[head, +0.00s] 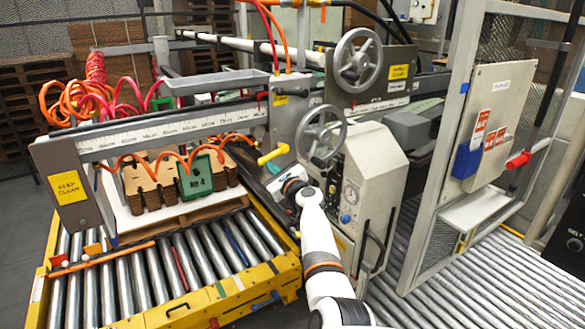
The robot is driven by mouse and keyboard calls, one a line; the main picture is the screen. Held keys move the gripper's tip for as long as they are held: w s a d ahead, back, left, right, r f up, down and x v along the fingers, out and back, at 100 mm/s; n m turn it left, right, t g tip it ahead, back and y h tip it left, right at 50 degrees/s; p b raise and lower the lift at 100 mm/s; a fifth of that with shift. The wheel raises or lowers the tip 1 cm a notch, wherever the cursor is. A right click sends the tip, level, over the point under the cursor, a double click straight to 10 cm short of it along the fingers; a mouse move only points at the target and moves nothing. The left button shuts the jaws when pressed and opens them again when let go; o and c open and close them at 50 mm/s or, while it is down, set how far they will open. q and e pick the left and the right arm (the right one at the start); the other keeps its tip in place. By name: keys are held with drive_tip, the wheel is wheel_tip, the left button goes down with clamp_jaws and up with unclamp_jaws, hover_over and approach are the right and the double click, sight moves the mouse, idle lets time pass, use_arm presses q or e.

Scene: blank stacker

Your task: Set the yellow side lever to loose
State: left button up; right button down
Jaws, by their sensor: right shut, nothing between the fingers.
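The yellow side lever (272,154) sticks out to the left from the side of the stacker's grey carriage plate, below the ruled beam (180,130). Its knob end points left and slightly down. My right gripper (287,182) is just below and to the right of the lever, apart from it as far as I can see. It is dark and small here, and it is shut with nothing in it. Any loose or tight marking by the lever is too small to read. My left gripper is not in view.
A small handwheel (321,133) and a cream machine housing (370,180) stand close to the right of my right gripper. Stacked brown blanks (150,185) and a green No 4 plate (197,177) are to the left. Orange hoses hang above them. A yellow-framed roller conveyor (195,250) lies below.

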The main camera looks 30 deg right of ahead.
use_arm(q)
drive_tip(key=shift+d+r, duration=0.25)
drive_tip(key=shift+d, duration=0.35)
use_arm(e)
drive_tip(key=shift+a+r, duration=0.1)
drive_tip(key=shift+r, duration=0.2)
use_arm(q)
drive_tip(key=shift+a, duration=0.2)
